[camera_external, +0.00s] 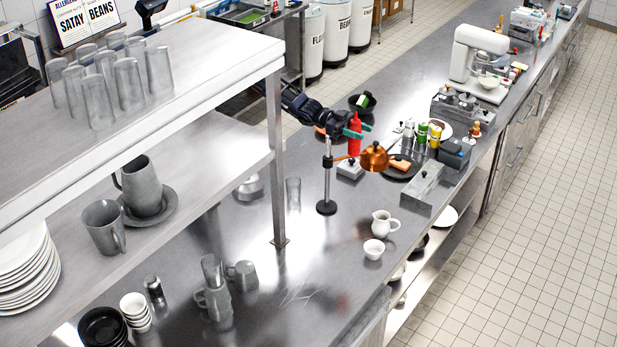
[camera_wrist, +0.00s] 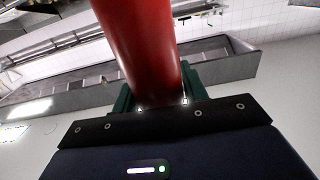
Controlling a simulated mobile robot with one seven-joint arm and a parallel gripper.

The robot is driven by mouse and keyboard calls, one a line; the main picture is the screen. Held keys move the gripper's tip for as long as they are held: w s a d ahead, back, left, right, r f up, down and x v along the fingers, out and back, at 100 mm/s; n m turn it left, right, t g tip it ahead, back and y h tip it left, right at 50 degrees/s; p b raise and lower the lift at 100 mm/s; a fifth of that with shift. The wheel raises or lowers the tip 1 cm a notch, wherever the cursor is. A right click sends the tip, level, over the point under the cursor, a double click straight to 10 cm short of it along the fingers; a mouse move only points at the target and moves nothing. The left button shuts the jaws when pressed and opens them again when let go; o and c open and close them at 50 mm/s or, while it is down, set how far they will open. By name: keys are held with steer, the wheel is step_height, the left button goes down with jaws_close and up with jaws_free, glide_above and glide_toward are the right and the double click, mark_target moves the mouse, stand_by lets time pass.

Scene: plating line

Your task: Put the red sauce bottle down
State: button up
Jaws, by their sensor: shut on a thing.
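The red sauce bottle (camera_external: 354,136) is upright in the external view, held above the steel counter (camera_external: 290,270). My gripper (camera_external: 352,133) has green fingers and is shut on the bottle. In the wrist view the red bottle (camera_wrist: 140,50) fills the upper middle, between the green fingers of my gripper (camera_wrist: 155,95). The bottle's lower end is partly hidden in the external view by the copper heat lamp (camera_external: 374,157), so I cannot tell its exact height above the counter.
The lamp's stand (camera_external: 327,180) rises close to my gripper. A white jug (camera_external: 384,223) and small bowl (camera_external: 374,249) stand nearer. Counter left of them is mostly clear.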

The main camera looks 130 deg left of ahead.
steer(key=s+a+r, duration=0.2)
steer(key=s+a, duration=1)
steer(key=s+a+r, duration=0.2)
steer(key=s+a, duration=0.9)
steer(key=s+a+f+m+h, duration=0.1)
steer(key=s+a+f+h, duration=0.1)
steer(key=s, duration=1.1)
steer(key=s+a+f+m+h, duration=0.1)
steer(key=s+f+h, duration=0.15)
steer(key=s, duration=1.05)
step_height(320, 180, down, 38)
steer(key=shift+w+f+y, duration=0.2)
steer(key=shift+w+y, duration=0.05)
steer(key=shift+y, duration=0.2)
steer(key=shift+a+f, duration=0.1)
steer(key=o, duration=1.1)
